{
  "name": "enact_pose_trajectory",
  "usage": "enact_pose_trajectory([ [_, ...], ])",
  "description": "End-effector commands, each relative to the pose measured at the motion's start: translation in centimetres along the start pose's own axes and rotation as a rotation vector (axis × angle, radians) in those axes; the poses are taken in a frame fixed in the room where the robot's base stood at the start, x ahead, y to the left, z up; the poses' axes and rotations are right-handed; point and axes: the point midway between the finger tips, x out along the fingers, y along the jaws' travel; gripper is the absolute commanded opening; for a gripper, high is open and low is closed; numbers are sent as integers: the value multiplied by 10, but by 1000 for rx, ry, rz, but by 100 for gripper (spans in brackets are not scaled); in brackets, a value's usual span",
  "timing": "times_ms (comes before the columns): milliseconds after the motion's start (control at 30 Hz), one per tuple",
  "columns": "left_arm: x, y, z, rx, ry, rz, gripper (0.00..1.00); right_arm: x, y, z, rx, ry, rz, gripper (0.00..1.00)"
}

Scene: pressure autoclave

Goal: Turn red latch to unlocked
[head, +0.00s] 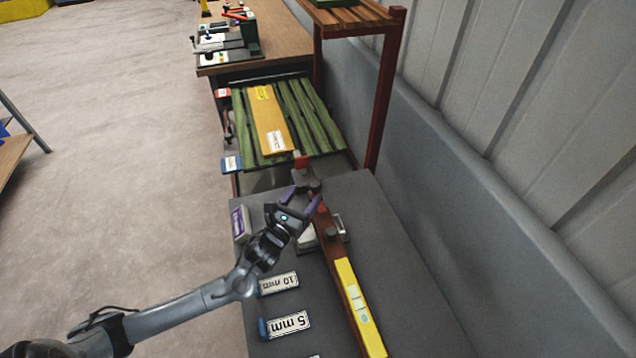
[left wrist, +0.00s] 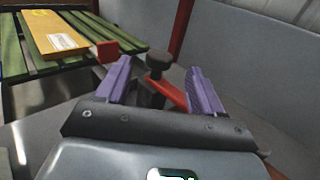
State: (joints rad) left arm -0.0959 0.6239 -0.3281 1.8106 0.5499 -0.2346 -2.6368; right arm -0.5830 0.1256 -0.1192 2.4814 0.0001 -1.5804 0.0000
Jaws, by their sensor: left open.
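My left gripper (head: 301,198) is open, its purple fingers pointing away over the far end of the grey bench. In the left wrist view its fingers (left wrist: 157,72) stand either side of a dark round knob (left wrist: 158,61) and part of a red bar (left wrist: 170,92). I cannot tell whether they touch either. In the head view a long dark red bar (head: 339,262) runs toward the viewer, with a yellow labelled section. A small red block (head: 301,162) sits just beyond the gripper; it shows beyond the left finger in the left wrist view (left wrist: 107,51). Which red part is the latch is unclear.
The grey bench (head: 410,270) carries white blocks marked 10 mm (head: 279,284) and 5 mm (head: 288,325). A green slatted rack (head: 308,112) with an orange board (head: 268,118) lies beyond. A grey wall (head: 480,210) closes the right side; open floor lies left.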

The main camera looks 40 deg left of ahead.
Motion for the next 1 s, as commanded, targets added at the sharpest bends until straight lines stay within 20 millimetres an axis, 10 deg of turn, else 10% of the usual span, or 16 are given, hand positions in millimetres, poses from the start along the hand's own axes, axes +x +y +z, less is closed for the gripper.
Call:
enact_pose_trajectory([
  [500, 75, 0, -4, -1, -1, 1, 67, 54, -4, 16, 6, 2, -6, 43],
  [1000, 87, 0, -1, 0, 2, 0, 67, 59, -5, 17, 7, 3, -7, 43],
])
